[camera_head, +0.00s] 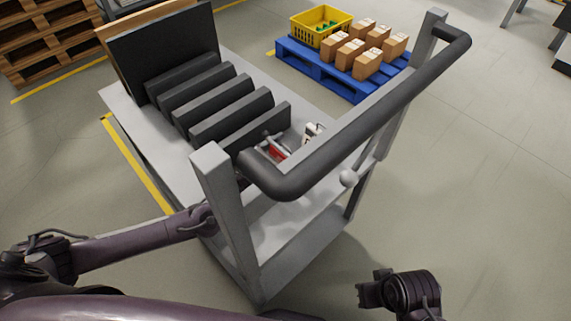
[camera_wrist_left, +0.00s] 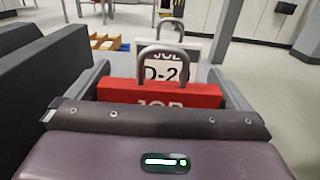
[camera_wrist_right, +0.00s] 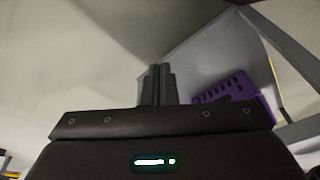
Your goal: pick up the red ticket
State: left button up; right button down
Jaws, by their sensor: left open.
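The red ticket (camera_wrist_left: 120,92), a block with a grey loop handle on top and "JOB" lettering, stands between the spread fingers of my left gripper (camera_wrist_left: 158,78) in the left wrist view. The gripper is open, and I cannot tell whether either finger touches the ticket. In the head view the red ticket (camera_head: 278,153) shows only partly, behind the cart's handle. A white ticket (camera_wrist_left: 182,72) marked "D-2", with its own loop, stands just beyond it. My right gripper (camera_wrist_right: 158,85) is shut and empty, away from the ticket, to the right of the cart.
The cart (camera_head: 125,100) carries several dark upright slabs (camera_head: 205,88) left of the tickets. Its thick dark handle (camera_head: 350,125) crosses above the ticket area. A blue pallet (camera_head: 315,70) with boxes and a yellow crate (camera_head: 305,33) lies beyond. A purple basket (camera_wrist_right: 225,92) shows in the right wrist view.

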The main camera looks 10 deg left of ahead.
pick_arm(q)
jog(key=c, duration=0.7)
jog(key=shift+r+p, duration=1.1)
jog(key=shift+r, duration=3.95)
pick_arm(e)
jog(key=shift+s+d+m+g+h, duration=0.2)
jog(key=shift+d+g, duration=0.1)
jog(key=shift+d, duration=0.25)
jog(key=shift+s+d+m+g+h, duration=0.15)
jog(key=shift+d+g, duration=0.15)
jog(key=shift+d, duration=0.2)
